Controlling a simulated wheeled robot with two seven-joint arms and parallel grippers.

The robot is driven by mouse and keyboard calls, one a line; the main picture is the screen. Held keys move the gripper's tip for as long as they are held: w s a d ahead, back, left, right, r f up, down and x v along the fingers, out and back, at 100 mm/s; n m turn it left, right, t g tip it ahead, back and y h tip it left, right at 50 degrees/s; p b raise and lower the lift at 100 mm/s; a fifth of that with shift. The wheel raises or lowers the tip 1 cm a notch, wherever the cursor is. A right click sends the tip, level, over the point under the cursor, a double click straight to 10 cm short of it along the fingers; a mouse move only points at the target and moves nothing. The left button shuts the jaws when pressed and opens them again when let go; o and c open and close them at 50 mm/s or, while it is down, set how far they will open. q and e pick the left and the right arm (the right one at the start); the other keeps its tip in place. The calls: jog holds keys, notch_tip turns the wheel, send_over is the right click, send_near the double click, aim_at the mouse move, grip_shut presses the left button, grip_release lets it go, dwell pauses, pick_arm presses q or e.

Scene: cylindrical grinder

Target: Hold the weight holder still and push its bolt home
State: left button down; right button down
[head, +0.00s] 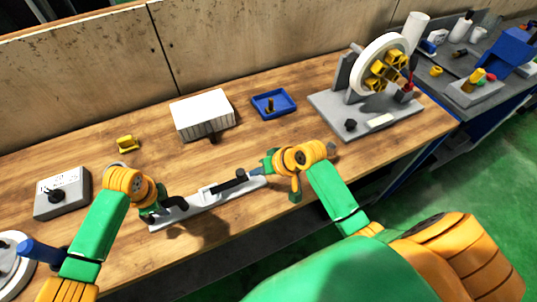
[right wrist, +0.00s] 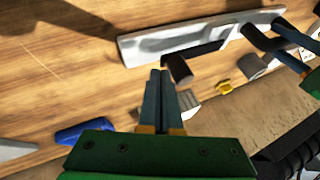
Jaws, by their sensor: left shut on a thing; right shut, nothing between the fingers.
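The weight holder appears to be the long grey bar (head: 205,202) lying on the bench near its front edge. It also shows in the right wrist view (right wrist: 150,44). A black rod, seemingly its bolt (head: 228,187), lies along its middle; its round dark end shows in the right wrist view (right wrist: 179,70). My left gripper (head: 160,209) is shut at the bar's left end, by a dark handle-like part; its exact grip is hidden. My right gripper (head: 263,168) is shut and empty. Its fingertips (right wrist: 160,74) are right beside the bolt's end; I cannot tell whether they touch.
A white ribbed block (head: 203,115) and a blue tray (head: 273,103) stand behind. A wheel stand (head: 365,105) is at the right. A yellow piece (head: 126,143) and a grey control box (head: 62,192) are at the left. The bench between them is mostly clear.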

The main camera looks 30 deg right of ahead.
jog(key=shift+s+d, duration=0.15)
jog(key=shift+d, duration=0.45)
jog(key=shift+s+d, duration=0.15)
jog(key=shift+d, duration=0.4)
jog(key=v, duration=1)
jog(key=shift+d, duration=0.2)
pick_arm(q)
jog(key=c, duration=0.5)
grip_release()
pick_arm(e)
jog(key=shift+w, duration=0.1)
pick_arm(q)
jog(key=r, duration=0.4)
jog(key=s+r, duration=0.1)
jog(key=r, duration=0.3)
jog(key=s+r, duration=0.1)
jog(key=r, duration=0.2)
jog(key=shift+s+r, duration=0.15)
jog(key=shift+r, duration=0.25)
